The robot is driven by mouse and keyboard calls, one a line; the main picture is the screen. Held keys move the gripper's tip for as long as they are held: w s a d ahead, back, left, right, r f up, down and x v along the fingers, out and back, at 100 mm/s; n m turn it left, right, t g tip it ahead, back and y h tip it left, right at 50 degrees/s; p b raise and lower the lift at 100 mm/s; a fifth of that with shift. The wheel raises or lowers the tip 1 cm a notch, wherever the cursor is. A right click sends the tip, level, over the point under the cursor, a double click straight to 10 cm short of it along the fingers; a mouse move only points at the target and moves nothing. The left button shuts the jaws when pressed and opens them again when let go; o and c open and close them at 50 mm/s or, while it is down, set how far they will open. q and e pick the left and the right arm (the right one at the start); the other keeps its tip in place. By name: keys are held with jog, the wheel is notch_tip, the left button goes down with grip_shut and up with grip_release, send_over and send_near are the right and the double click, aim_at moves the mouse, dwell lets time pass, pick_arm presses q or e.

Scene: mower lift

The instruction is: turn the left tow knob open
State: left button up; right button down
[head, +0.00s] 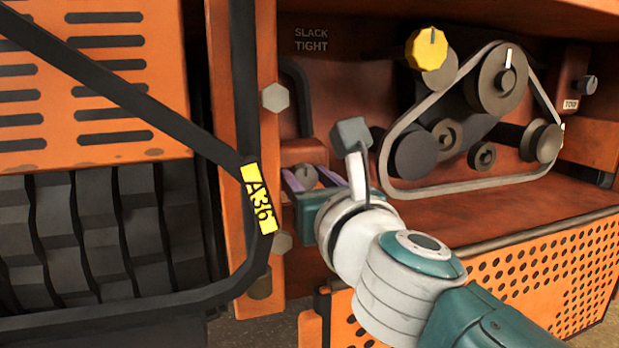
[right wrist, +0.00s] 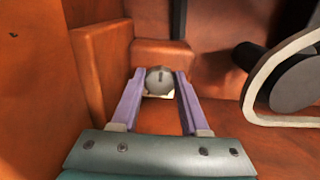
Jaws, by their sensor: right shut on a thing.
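The left tow knob (head: 307,176) is a small round grey knob in the orange recess behind the frame post. In the right wrist view the knob (right wrist: 159,80) sits between the purple finger tips, with a short dark mark on its face pointing about straight up. My right gripper (head: 304,180) is shut on the knob, one finger on each side; it also shows in the right wrist view (right wrist: 160,86). My left gripper is not in view.
A black bar with a yellow A36 tag (head: 258,198) runs close left of my gripper. A belt (head: 440,195) on several pulleys, a yellow knob (head: 427,49) and another knob labelled TOW (head: 588,85) are to the right. An orange perforated panel (head: 560,270) lies below.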

jog(key=shift+n, duration=0.3)
jog(key=n+p, duration=0.1)
jog(key=n, duration=0.1)
jog(key=shift+n, duration=0.4)
jog(key=n, duration=0.4)
jog(key=shift+a+p, duration=0.1)
jog(key=shift+p, duration=0.25)
jog(key=n, duration=0.6)
jog(key=shift+f+n, duration=0.15)
jog(key=shift+n, duration=0.25)
jog(key=n, duration=0.3)
jog(key=shift+p, duration=0.35)
jog(key=shift+n, duration=0.5)
jog(key=c, duration=0.7)
grip_release()
